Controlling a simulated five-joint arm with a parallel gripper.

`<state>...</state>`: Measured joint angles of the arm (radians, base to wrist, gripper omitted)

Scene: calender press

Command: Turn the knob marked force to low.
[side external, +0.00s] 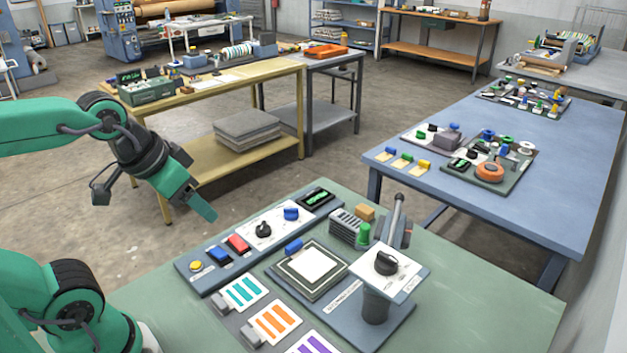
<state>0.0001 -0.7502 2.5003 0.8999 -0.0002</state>
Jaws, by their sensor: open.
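Three knobs show on the green bench. A large black knob (386,262) sits on a tilted white plate on a round post. A smaller black knob (263,231) and a blue knob (291,214) sit on a white panel of the grey-blue control strip. The markings are too small to read, so I cannot tell which knob is marked force or where any points. My gripper (205,210) is open and empty, pointing down and right, in the air to the left of the control strip. It appears apart from every knob.
The control strip also carries a yellow button (196,265), blue and red switches and a green display (316,196). A square press plate (309,266) lies before it. A lever (397,212) rises behind the post. Striped cards (244,292) lie in front. Bench surface (480,300) is clear at right.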

